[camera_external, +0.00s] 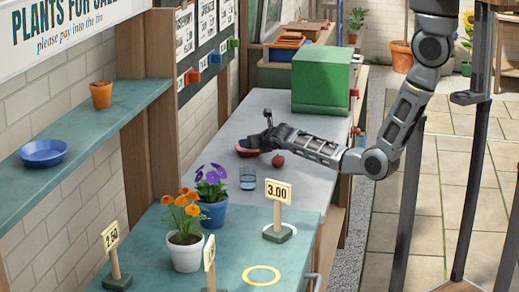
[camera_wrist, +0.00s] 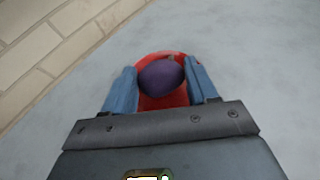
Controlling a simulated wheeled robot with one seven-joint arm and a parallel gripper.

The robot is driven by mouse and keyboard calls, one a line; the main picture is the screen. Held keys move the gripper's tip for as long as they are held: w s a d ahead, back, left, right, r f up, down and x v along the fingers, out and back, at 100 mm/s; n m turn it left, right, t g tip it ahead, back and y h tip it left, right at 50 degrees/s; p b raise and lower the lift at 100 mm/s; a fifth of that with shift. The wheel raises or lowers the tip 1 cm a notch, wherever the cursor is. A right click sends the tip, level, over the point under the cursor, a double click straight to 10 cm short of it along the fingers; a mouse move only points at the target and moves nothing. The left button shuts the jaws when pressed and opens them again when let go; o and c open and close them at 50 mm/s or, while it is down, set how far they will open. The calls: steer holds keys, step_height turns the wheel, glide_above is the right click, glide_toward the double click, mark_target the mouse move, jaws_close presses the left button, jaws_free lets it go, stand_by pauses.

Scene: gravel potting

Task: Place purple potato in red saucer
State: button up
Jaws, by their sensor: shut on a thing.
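The purple potato (camera_wrist: 160,79) is between the two fingers of my gripper (camera_wrist: 159,68) in the wrist view, and the gripper is shut on it. The red saucer (camera_wrist: 164,103) shows behind and around the potato, in line with the fingers. In the external view, the red saucer (camera_external: 245,152) sits on the grey bench near the wall, partly hidden by my gripper (camera_external: 262,141). The potato is hidden or too small to make out there. Whether the potato touches the saucer cannot be told.
A small round red thing (camera_external: 277,160) lies beside my gripper. A clear glass (camera_external: 248,178) stands nearer the camera. A green box (camera_external: 322,80) stands farther back on the bench. Flower pots and a price sign (camera_external: 278,205) fill the front table.

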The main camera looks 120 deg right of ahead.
steer(key=shift+f, duration=0.4)
steer(key=shift+f, duration=0.15)
steer(key=o, duration=0.8)
steer(key=shift+r, duration=0.2)
steer(key=v, duration=1.2)
steer(key=shift+f+p, duration=0.1)
steer(key=shift+p, duration=0.3)
steer(key=shift+a, duration=0.1)
